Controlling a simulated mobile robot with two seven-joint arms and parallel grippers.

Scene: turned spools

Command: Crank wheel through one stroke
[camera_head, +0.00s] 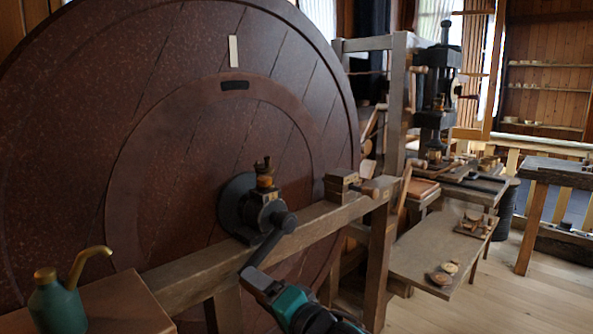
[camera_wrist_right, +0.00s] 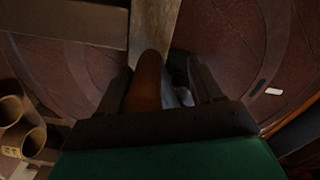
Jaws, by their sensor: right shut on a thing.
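The big dark red-brown wheel (camera_head: 175,130) fills the left half of the head view. It bears a white mark (camera_head: 234,50) near its top and a black mark (camera_head: 235,85) just below. Its black crank arm (camera_head: 270,245) runs from the hub (camera_head: 240,205) down and left to my right gripper (camera_head: 262,285). In the wrist view, my right gripper (camera_wrist_right: 160,75) is shut on the brown crank handle (camera_wrist_right: 147,80), which stands between its fingers. The handle is hidden in the head view. My left gripper is not in view.
A wooden beam (camera_head: 190,275) crosses in front of the wheel, close to the crank. A green oil can (camera_head: 57,305) stands on a box at lower left. A low bench (camera_head: 425,255) with small turned pieces is at right. Wooden floor (camera_head: 480,300) is clear at lower right.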

